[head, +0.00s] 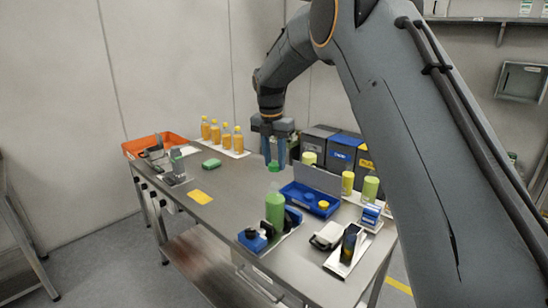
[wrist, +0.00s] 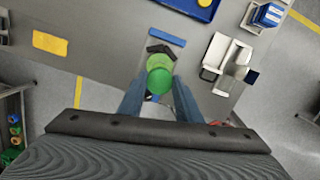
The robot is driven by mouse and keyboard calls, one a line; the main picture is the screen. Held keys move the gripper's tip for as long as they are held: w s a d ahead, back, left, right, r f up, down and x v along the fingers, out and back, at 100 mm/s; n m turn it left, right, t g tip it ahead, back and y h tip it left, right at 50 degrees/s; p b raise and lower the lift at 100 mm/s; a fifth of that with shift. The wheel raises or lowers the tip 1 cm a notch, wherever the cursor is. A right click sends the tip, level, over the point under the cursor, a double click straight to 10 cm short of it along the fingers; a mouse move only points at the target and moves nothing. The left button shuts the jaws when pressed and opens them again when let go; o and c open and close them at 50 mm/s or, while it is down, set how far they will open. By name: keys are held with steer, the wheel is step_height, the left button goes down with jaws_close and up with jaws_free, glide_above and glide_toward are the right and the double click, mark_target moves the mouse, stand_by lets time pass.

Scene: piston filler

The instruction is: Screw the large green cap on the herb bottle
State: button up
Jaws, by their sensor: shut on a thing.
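My gripper (head: 275,152) points down over the table, its blue fingers shut on the large green cap (head: 273,166). In the wrist view the cap (wrist: 160,79) sits between the fingertips of my gripper (wrist: 160,88). The green herb bottle (head: 275,208) stands upright in a dark and blue holder (head: 291,217) near the table's front edge. In the head view the cap shows above the bottle with a gap between them. In the wrist view the paler green bottle (wrist: 157,61) shows just beyond the cap and is partly hidden by it.
A blue tray (head: 309,200) with yellow caps lies right of the bottle. Orange bottles (head: 226,136) stand at the back left, and yellow-green bottles (head: 348,182) at the right. A yellow card (head: 200,197) lies on the clear middle of the table (head: 225,215).

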mark_target(276, 184)
steer(key=shift+f+b, duration=0.95)
steer(key=shift+f, duration=1.35)
steer(key=shift+d+f, duration=0.1)
steer(key=shift+f, duration=0.95)
stand_by(1.8)
steer(key=m, duration=0.4)
steer(key=shift+m+p, duration=0.3)
steer(key=m, duration=0.3)
steer(key=shift+g+h, duration=0.3)
steer(key=shift+g, duration=0.1)
steer(key=m, duration=0.4)
steer(key=shift+w, duration=0.1)
steer(key=m, duration=0.3)
steer(key=shift+g, duration=0.4)
